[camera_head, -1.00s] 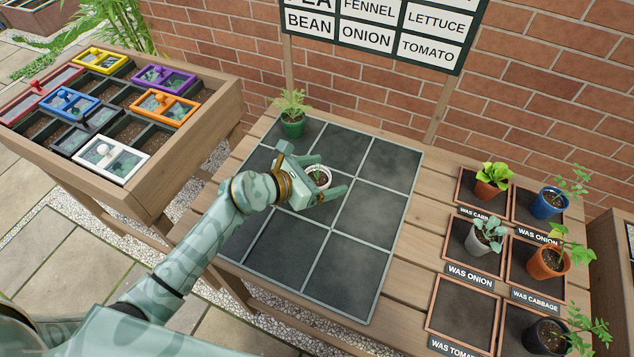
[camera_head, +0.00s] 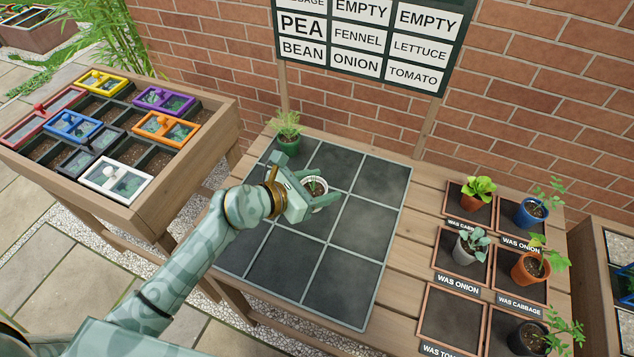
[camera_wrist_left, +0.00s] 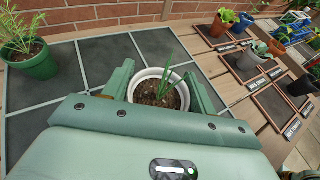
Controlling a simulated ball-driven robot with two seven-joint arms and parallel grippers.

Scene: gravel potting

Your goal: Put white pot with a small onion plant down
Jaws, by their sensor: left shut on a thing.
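My left gripper (camera_head: 318,198) is shut on a white pot with a small onion plant (camera_head: 317,184) and reaches over the dark tiled grid (camera_head: 362,290) on the wooden bench. In the left wrist view the white pot (camera_wrist_left: 158,76) sits upright between the two fingers, with dark soil and thin green shoots. Its base is hidden by the gripper, so I cannot tell whether it touches the grid. The pot is around the middle of the grid. My right gripper is not in view.
A green pot with a feathery plant (camera_head: 288,143) stands on the grid's far-left tile. To the right, several potted plants stand in labelled frames, including a grey pot (camera_head: 465,250). A sign (camera_head: 372,40) with plant names hangs behind. The grid's near tiles are clear.

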